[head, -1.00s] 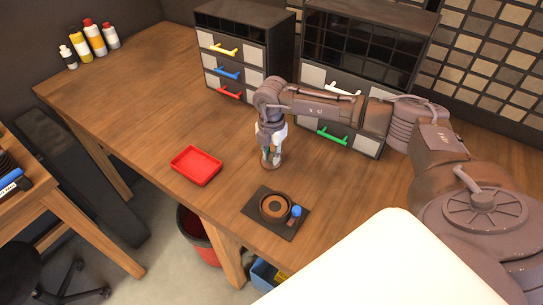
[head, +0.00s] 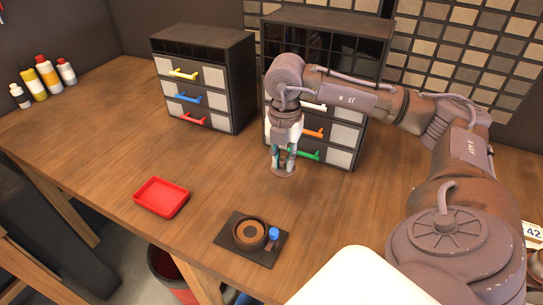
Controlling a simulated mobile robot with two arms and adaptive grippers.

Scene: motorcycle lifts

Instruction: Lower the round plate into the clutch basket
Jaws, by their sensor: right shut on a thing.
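The clutch basket (head: 249,234) is a dark round cup with a brown inside. It sits on a black mat (head: 263,254) near the front edge of the wooden bench. My right gripper (head: 284,160) points down and is shut on the round plate (head: 284,173), a thin brownish disc under the fingertips. The plate is behind and a little right of the basket in the picture, apart from it, and appears held above the bench. Its exact height is hard to tell. My left gripper is not in view.
A small blue-topped item (head: 273,234) stands on the mat beside the basket. A red tray (head: 161,196) lies to the left. Drawer cabinets (head: 203,80) stand behind, one close behind my right gripper. Bottles (head: 42,80) are at far left. Bench between tray and cabinets is clear.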

